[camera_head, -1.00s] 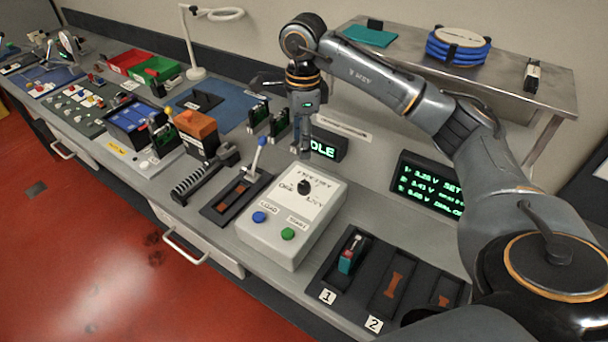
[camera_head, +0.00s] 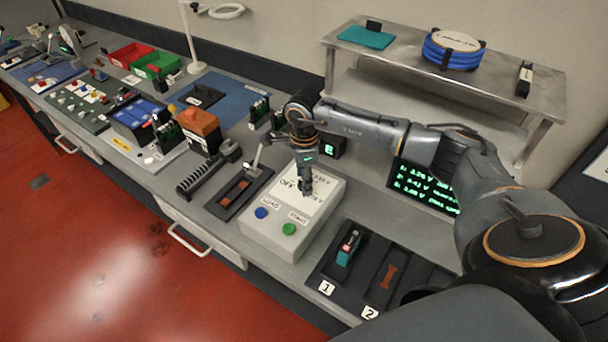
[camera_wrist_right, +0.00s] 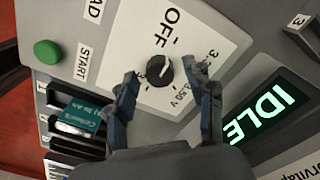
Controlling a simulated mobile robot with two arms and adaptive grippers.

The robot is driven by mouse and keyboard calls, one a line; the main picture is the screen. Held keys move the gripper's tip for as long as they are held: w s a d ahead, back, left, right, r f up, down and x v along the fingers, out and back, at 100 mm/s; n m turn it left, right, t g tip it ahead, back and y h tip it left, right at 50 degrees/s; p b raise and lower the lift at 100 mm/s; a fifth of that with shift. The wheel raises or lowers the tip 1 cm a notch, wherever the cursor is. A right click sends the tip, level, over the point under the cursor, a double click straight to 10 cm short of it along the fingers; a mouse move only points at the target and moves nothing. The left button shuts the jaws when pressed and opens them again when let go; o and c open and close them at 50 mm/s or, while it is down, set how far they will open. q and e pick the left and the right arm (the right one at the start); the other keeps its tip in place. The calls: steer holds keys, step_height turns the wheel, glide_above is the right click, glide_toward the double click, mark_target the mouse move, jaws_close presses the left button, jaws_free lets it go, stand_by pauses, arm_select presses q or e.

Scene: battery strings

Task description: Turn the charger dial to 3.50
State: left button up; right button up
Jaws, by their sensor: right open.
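The charger box (camera_head: 272,228) is pale with a white label panel, a blue LOAD button (camera_head: 261,213) and a green START button (camera_head: 289,229). My right gripper (camera_head: 306,188) is over the panel and hides the dial in the head view. In the right wrist view the black dial (camera_wrist_right: 160,70) lies between and just beyond the open fingertips (camera_wrist_right: 164,84), with no clear contact. A light mark on the dial seems to face the OFF side; the exact angle is hard to read. The 3.50 V label (camera_wrist_right: 180,96) is partly visible near the fingers. My left gripper is not in view.
A display (camera_wrist_right: 262,112) beside the box reads IDLE. A screen (camera_head: 424,188) with green text stands at the right. Bay 1 of the black tray (camera_head: 325,268) holds a teal cell (camera_head: 348,248). A lever switch (camera_head: 257,160) is left of the box.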

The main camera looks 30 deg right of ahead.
steer(key=shift+c, duration=0.8)
jaws_close()
